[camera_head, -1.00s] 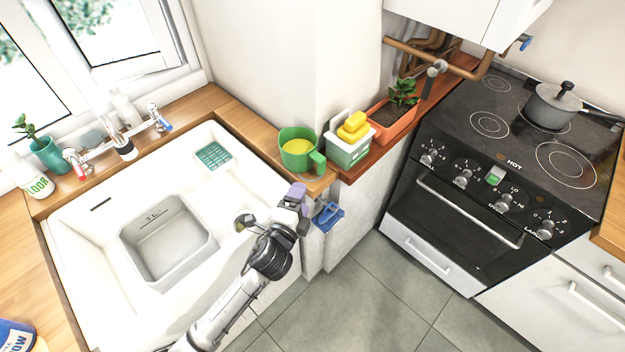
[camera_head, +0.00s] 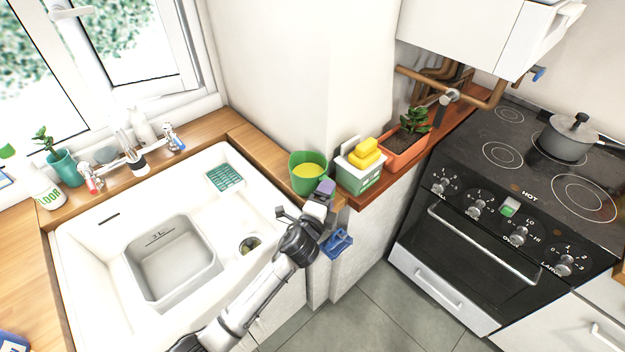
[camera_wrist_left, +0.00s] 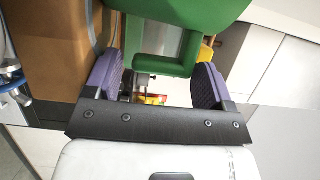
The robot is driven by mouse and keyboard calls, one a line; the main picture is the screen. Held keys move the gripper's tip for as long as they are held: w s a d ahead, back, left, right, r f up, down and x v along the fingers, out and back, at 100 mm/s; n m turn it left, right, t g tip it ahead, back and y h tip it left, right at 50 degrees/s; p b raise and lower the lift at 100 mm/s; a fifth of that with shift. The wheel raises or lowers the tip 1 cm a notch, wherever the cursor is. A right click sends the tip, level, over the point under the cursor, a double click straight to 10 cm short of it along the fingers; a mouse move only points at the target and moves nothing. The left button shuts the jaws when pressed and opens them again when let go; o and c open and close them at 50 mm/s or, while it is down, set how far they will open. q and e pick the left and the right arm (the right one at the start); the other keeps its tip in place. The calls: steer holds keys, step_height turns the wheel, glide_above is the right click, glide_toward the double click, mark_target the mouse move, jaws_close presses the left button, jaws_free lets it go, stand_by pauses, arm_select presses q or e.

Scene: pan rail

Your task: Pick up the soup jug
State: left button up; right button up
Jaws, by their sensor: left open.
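The soup jug (camera_head: 296,184) is green with yellow soup inside. It stands upright on the wooden ledge at the sink's right corner. My left gripper (camera_head: 322,192) is at the jug's near right side and covers its handle in the head view. In the left wrist view, the jug (camera_wrist_left: 185,14) is at the top, and its square handle loop (camera_wrist_left: 160,67) lies between the purple finger pads of my open left gripper (camera_wrist_left: 155,82). A gap shows on both sides of the handle. My right gripper is in neither view.
A green-and-white box with yellow sponges (camera_head: 358,170) stands close right of the jug, then a planter (camera_head: 402,150). A wall rises behind. A blue object (camera_head: 337,243) is below the ledge. The white sink (camera_head: 95,255) is to the left.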

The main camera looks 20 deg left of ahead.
arm_select(q)
steer(key=shift+w+r, duration=0.15)
steer(key=shift+w, duration=2)
steer(key=c, duration=0.9)
steer(key=shift+r, duration=0.1)
steer(key=shift+c, duration=0.2)
